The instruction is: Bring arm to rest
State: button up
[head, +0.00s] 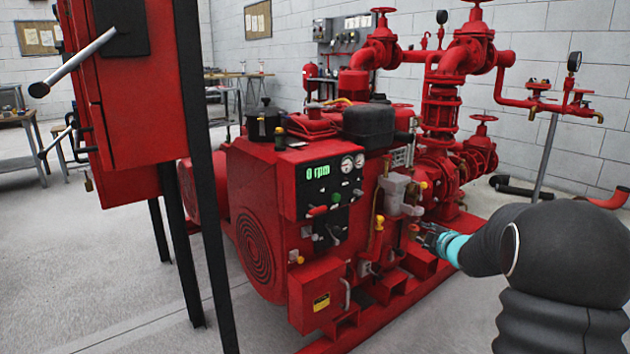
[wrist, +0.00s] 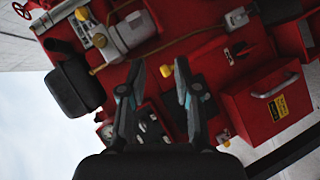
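My gripper (head: 428,236) is at the end of my dark arm, at the right of the head view, in front of the red pumpset (head: 262,180). In the wrist view my gripper (wrist: 158,76) has its two dark fingers apart, with nothing visible between them. The red pumpset (wrist: 205,52) fills most of that view behind the fingers, and the view is turned on its side. I cannot tell whether a fingertip touches the pumpset.
The control panel (head: 331,182) reads 0 rpm. A yellow-topped lever (head: 378,225) and red pipework (head: 440,110) stand near my gripper. A red cabinet (head: 125,90) on dark legs stands at the left. Clear floor (head: 70,270) lies at the lower left.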

jog(key=s+m+g+h+p, duration=0.3)
jog(key=s+m+g+h, duration=0.65)
jog(key=s, duration=1.15)
jog(key=s+a+r+m+g+y+p, duration=0.1)
jog(key=s+a+r+m+y+p, duration=0.15)
jog(key=s+a, duration=0.55)
jog(key=s+a+r+m+g+y+p, duration=0.1)
jog(key=s+a+r+m+y+p, duration=0.2)
jog(key=s, duration=0.9)
jog(key=s+a+r+t+y+p, duration=0.2)
jog(key=s+a+r+t, duration=0.1)
jog(key=s+a+r, duration=0.1)
notch_tip(320, 180, up, 3)
jog(key=shift+a+f, duration=0.1)
jog(key=shift+a, duration=0.7)
